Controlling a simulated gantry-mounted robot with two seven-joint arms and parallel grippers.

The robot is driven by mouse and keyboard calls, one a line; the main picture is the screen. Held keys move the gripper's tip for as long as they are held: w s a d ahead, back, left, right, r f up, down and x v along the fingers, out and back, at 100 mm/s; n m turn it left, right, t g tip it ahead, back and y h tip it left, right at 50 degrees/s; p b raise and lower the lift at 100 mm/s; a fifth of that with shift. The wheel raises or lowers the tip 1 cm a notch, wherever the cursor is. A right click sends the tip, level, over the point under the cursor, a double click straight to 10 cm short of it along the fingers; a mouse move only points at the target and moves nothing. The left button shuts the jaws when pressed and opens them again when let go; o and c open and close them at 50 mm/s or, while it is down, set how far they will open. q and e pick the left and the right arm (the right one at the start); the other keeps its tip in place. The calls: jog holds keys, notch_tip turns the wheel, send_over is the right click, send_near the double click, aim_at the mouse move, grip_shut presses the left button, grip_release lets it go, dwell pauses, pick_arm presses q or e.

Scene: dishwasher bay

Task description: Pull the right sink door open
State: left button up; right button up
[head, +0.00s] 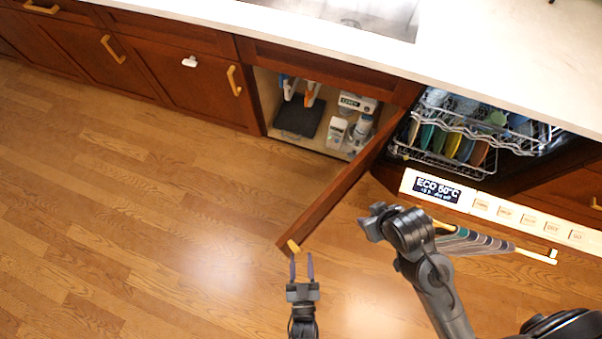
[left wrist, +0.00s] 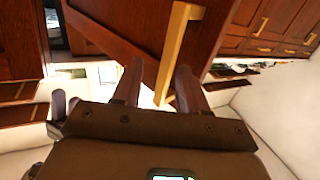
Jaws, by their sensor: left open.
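The right sink door (head: 335,195) is brown wood and stands swung wide open, out over the floor. Its yellow handle (head: 293,246) is at the free end. In the left wrist view the handle (left wrist: 178,50) runs down to between the fingertips, with the door (left wrist: 110,40) behind it. My left gripper (head: 302,268) is open just in front of the handle, its two fingers apart. I cannot tell whether a finger touches the handle. A dark end of my right arm (head: 378,222) is right of the door; its fingers are not clear.
The cabinet (head: 268,95) is open, with bottles (head: 337,130) and a black tray (head: 300,117) inside. Right of it, the dishwasher's rack (head: 455,125) holds dishes, and its open door's panel (head: 490,208) juts out. The closed left sink door (head: 190,85) has free floor in front.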

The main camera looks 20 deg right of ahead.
pick_arm(q)
jog(key=v, duration=0.8)
jog(key=shift+c, duration=0.3)
